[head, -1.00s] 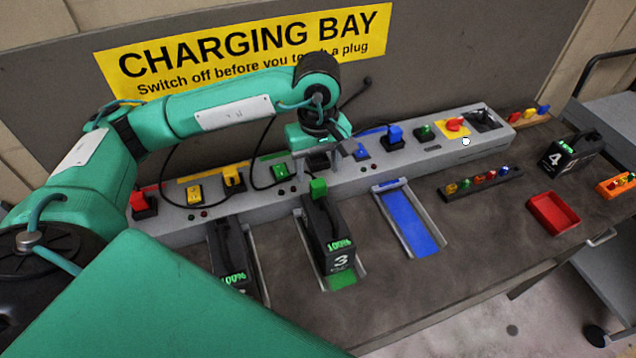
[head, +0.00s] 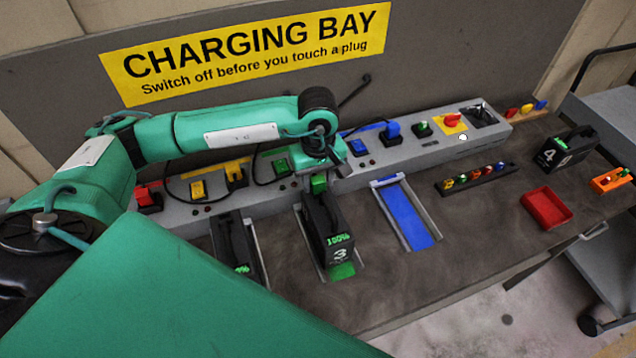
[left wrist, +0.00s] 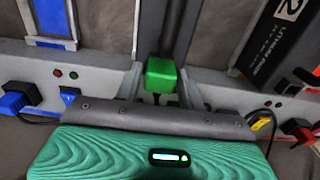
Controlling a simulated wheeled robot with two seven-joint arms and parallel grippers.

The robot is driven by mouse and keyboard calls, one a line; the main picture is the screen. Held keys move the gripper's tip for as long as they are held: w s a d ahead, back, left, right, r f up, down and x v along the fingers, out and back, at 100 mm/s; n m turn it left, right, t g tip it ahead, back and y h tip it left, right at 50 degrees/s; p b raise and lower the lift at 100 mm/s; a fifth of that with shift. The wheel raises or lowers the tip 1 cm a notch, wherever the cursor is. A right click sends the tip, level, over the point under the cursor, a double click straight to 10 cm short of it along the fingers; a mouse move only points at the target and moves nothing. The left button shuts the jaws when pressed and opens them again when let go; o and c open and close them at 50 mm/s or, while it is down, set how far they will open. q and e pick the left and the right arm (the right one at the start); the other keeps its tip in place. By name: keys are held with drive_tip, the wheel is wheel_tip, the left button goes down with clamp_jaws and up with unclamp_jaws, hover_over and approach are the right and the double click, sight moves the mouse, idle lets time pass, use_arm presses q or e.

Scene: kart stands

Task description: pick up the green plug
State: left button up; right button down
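The green plug (head: 319,183) is a small green block at the strip-side end of battery 3 (head: 328,232), which reads 100%. In the left wrist view the green plug (left wrist: 160,76) stands just beyond the gripper's dark edge, near mid-picture. My left gripper (head: 321,172) is right above and behind it, pointing down. The fingers look apart, with a light grey piece on each side of the plug; I cannot tell whether they touch it. The socket strip behind is partly hidden by the gripper. My right gripper is not in view.
The grey socket strip (head: 395,155) carries a green switch (head: 281,167), yellow plug (head: 236,178), blue plug (head: 391,131) and red switch (head: 452,120). Another battery (head: 232,245) stands left. The blue lane (head: 407,218) is empty. A red tray (head: 546,208) and battery 4 (head: 566,150) are right.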

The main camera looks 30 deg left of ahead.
use_arm(q)
drive_tip(key=c, duration=0.6)
drive_tip(key=shift+r, duration=0.15)
